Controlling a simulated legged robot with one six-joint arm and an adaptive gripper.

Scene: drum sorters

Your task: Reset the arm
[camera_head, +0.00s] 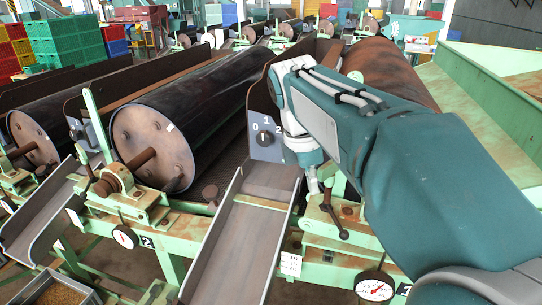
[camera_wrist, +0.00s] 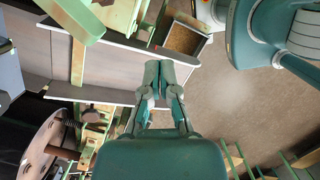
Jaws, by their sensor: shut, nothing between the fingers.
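My teal arm reaches in from the lower right of the head view and bends down in front of the drum machines. My gripper (camera_wrist: 164,68) shows in the wrist view with its fingers together and nothing between them. It hangs over the grey metal chute (camera_wrist: 105,64) and the floor, apart from any handle as far as I can see. In the head view the gripper's fingers cannot be made out clearly. The dial panel (camera_head: 265,138) marked 0, 1, 2 is just left of my wrist.
A dark drum (camera_head: 152,148) lies left of my arm. The sloping chute (camera_head: 240,232) runs below the panel. A rusty lever (camera_head: 333,217) and a gauge (camera_head: 374,287) sit below my arm. A bin of grain (camera_head: 55,291) stands at the lower left. Green crates (camera_head: 65,45) are stacked behind.

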